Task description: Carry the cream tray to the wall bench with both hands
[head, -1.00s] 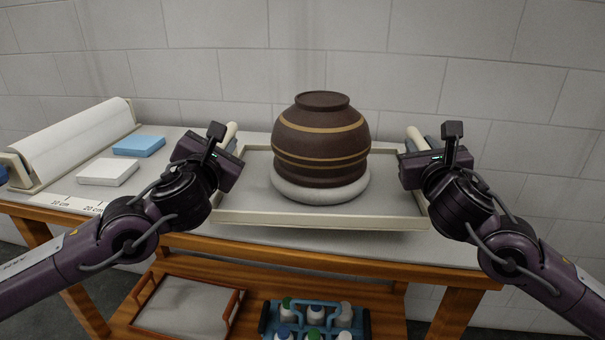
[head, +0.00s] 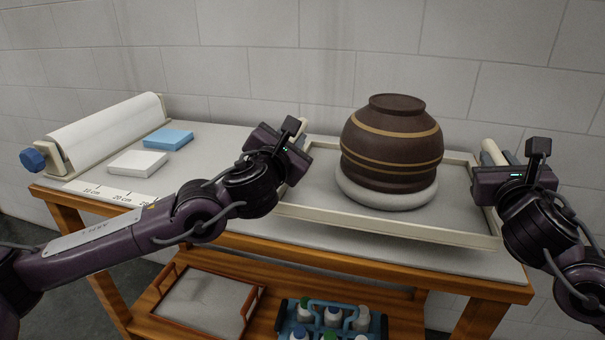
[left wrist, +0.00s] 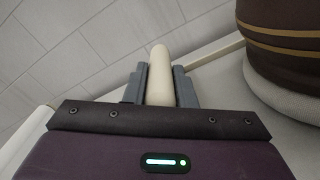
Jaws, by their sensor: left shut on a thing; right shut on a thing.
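The cream tray (head: 390,228) is level over the grey-topped bench (head: 235,222) by the wall. I cannot tell for sure whether it touches the bench top. A dark brown pot with tan bands (head: 391,145) sits in the tray on a white padded ring (head: 387,196). My left gripper (head: 297,132) is shut on the tray's left handle, a cream bar that shows between the fingers in the left wrist view (left wrist: 160,78). My right gripper (head: 490,155) is shut on the right handle (head: 493,150); its fingers are mostly hidden.
A paper roll (head: 108,132), a blue pad (head: 168,139), a white pad (head: 137,163) and a ruler strip (head: 105,193) lie on the bench's left part. A lower shelf holds a wooden-framed tray (head: 208,302) and a blue bottle carrier (head: 330,318). A block wall (head: 250,60) stands behind.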

